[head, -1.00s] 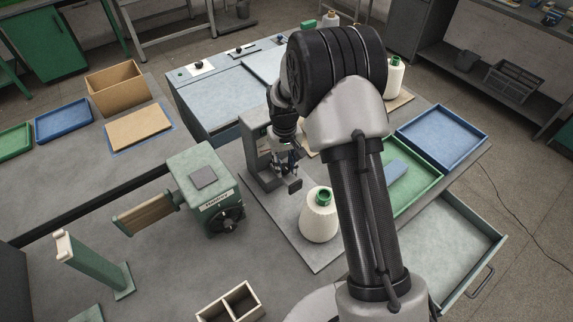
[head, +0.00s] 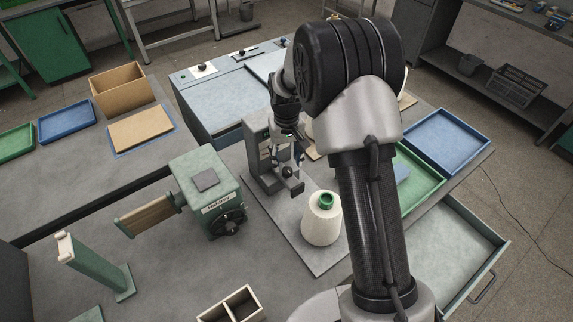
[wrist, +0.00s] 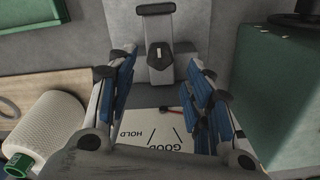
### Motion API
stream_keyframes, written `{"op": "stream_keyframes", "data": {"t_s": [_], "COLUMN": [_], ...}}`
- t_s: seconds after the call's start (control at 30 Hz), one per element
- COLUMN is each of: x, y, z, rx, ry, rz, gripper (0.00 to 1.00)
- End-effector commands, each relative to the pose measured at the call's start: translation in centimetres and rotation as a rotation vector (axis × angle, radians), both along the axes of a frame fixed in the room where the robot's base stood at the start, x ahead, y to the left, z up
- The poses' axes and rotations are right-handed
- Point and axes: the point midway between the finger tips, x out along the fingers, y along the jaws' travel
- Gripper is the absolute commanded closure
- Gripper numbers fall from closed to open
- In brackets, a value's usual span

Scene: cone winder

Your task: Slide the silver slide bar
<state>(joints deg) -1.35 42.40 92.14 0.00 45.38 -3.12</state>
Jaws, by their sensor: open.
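A grey bar-like upright (wrist: 154,30) with a black cap on top and a dark clip with a small knob lower down stands ahead in the wrist view. It looks like the silver slide bar, but I cannot be sure. It belongs to a grey stand (head: 256,150) on the bench plate. My gripper (wrist: 160,66) is open and empty, its blue-padded fingers on either side of the lower upright in the picture. I cannot tell whether they touch it. In the head view my gripper (head: 287,152) is beside the stand, which it partly hides.
A white yarn cone (head: 322,222) stands just right of the stand. A green machine box (head: 205,195) is to its left. A white card (wrist: 150,128) reading GOOD and HOLD lies below my fingers. An open drawer (head: 488,232) juts out at the right.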

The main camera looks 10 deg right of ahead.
Motion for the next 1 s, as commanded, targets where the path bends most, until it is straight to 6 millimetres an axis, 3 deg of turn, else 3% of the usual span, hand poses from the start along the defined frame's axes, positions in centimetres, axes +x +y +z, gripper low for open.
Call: {"op": "stream_keyframes", "data": {"t_s": [0.2,0.4,1.0], "x": [0.1,0.0,0.0], "y": [0.0,0.0,0.0], "z": [4.8,7.3,7.9], "rx": [0.000,0.000,0.000], "ry": [-0.004,-0.001,0.000], "rz": [0.000,0.000,0.000], "gripper": [0.53,0.53,0.53]}}
